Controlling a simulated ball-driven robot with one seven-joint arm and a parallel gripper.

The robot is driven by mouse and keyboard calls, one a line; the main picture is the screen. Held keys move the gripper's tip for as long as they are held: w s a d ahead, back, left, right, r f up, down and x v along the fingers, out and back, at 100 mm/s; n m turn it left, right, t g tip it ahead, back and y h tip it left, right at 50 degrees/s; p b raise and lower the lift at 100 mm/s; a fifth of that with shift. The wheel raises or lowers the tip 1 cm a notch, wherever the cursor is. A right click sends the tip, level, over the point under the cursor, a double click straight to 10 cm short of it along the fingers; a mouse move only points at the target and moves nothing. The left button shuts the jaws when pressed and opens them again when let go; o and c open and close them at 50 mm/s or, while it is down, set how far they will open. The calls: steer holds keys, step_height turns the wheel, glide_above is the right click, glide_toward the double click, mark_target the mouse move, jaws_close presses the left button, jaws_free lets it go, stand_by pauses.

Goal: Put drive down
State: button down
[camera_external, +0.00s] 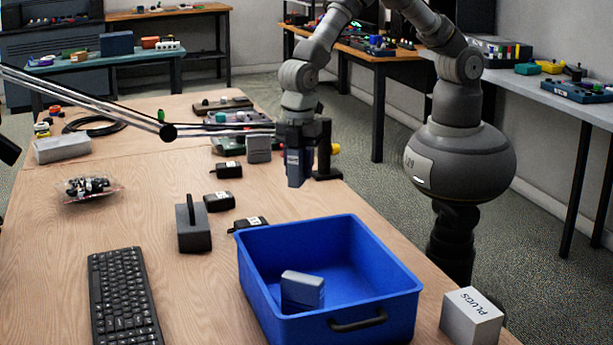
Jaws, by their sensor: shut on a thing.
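My gripper (300,140) points down above the far right part of the wooden table. It is shut on a dark blue-grey block, which looks like the drive (295,170). The drive hangs upright below the gripper, beyond the blue bin. The fingertips are small and partly merge with the drive in this view. I cannot tell whether the drive's lower end touches the table.
A blue bin (400,302) at the table's right edge holds a grey-blue box (302,292). A black stand (325,160) is just right of the gripper.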

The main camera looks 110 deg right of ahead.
mark_target(351, 296)
steer(key=a+n, duration=0.1)
steer(key=a, duration=0.3)
steer(key=w+a+n, duration=0.1)
steer(key=a, duration=0.3)
steer(key=a+n, duration=0.1)
steer(key=a, duration=0.3)
steer(key=shift+w, duration=0.2)
steer(key=s+a+n+b, duration=0.1)
steer(key=s+a+n, duration=0.1)
steer(key=a, duration=0.6)
steer(key=s+a+n, duration=0.1)
steer(key=a+n, duration=0.2)
steer(key=a, duration=0.4)
step_height(351, 296, down, 14)
steer(key=b, duration=0.3)
steer(key=shift+f+b, duration=0.2)
steer(key=shift+b, duration=0.15)
steer(key=shift+f, duration=0.1)
steer(key=shift+f, duration=0.15)
steer(key=c, duration=0.7)
jaws_free()
